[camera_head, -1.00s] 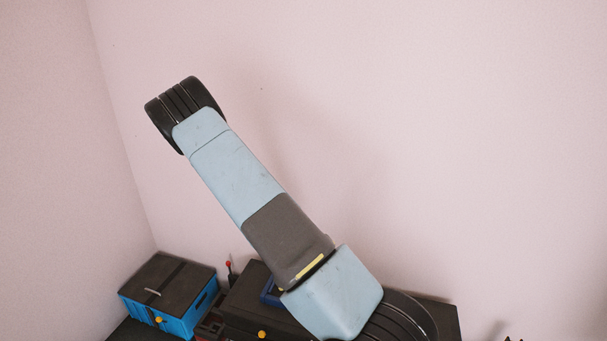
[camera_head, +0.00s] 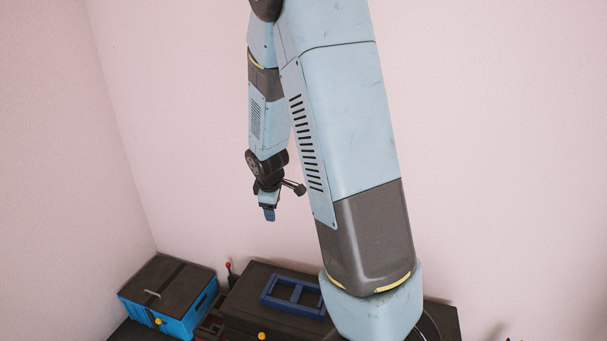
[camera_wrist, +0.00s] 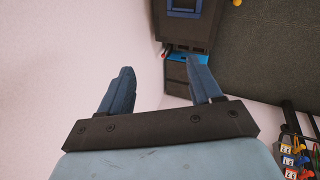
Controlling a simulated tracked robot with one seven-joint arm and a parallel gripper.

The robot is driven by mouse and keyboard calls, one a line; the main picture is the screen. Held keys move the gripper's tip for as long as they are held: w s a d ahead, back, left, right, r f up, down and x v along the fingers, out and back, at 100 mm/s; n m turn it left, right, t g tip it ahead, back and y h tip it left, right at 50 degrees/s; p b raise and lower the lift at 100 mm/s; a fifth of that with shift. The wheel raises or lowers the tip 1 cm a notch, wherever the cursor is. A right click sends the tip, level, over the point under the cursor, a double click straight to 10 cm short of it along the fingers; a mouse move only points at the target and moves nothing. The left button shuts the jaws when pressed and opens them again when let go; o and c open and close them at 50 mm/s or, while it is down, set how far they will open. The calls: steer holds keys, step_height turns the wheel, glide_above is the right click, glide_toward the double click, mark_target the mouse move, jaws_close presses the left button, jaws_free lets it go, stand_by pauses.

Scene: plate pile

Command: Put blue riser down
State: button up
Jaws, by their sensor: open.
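The blue riser (camera_head: 300,298) is a flat dark-blue frame with a crossbar. It lies on a dark box top (camera_head: 245,315) in the head view, its right end close to my arm. Part of it also shows at the top edge of the wrist view (camera_wrist: 184,14). My gripper (camera_head: 269,215) hangs from the arm well above the box top, apart from the riser. In the wrist view my gripper (camera_wrist: 160,68) has its two blue fingers spread, with nothing between them.
A blue crate with a dark lid (camera_head: 165,284) stands at the lower left, with a small red-tipped lever (camera_head: 229,268) beside it. Walls close in behind and at the left. Several coloured knobs with labels (camera_wrist: 290,160) sit at the lower right of the wrist view.

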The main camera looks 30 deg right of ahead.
steer(key=s+a+r+m+t+y, duration=0.1)
steer(key=s+r+m, duration=0.2)
steer(key=s+r, duration=0.45)
steer(key=s+a+r+m, duration=0.1)
steer(key=s+r+m, duration=0.3)
steer(key=r, duration=0.6)
steer(key=s+a+r+m, duration=0.1)
steer(key=s+r+m, duration=0.1)
steer(key=s, duration=0.6)
steer(key=s+a+r+m, duration=0.1)
steer(key=s+r+m, duration=0.1)
steer(key=s+r, duration=0.3)
steer(key=s, duration=0.3)
steer(key=shift+s+t+y, duration=0.25)
steer(key=shift+t+y, duration=0.05)
steer(key=shift+y, duration=0.1)
